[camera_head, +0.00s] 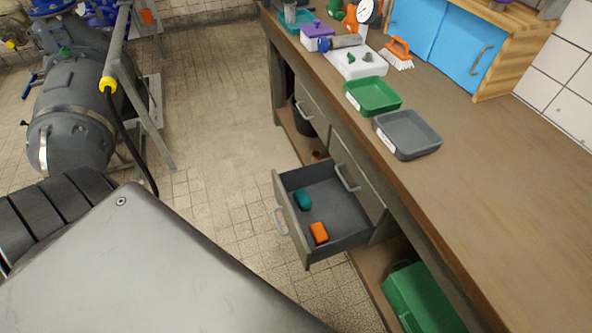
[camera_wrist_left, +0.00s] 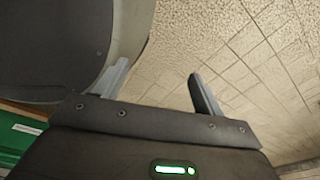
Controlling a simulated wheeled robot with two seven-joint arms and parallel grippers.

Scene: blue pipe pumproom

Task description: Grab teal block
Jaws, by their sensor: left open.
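The teal block (camera_head: 303,199) lies in the open drawer (camera_head: 343,220), near its left front side. An orange block (camera_head: 319,232) lies in the same drawer, closer to the camera. My left gripper (camera_wrist_left: 160,82) shows in the left wrist view with its two fingers apart. Nothing is between them; tiled floor lies beyond. The gripper is not visible in the head view, where a large grey part of mine fills the lower left. The teal block does not show in the wrist view. My right gripper is in neither view.
The drawer juts from a workbench (camera_head: 500,170) holding a green tray (camera_head: 373,95), a grey tray (camera_head: 408,135), a brush (camera_head: 398,52) and a blue cabinet (camera_head: 440,40). A green box (camera_head: 420,298) sits on the lower shelf. A grey pump (camera_head: 75,110) stands left. Floor between is clear.

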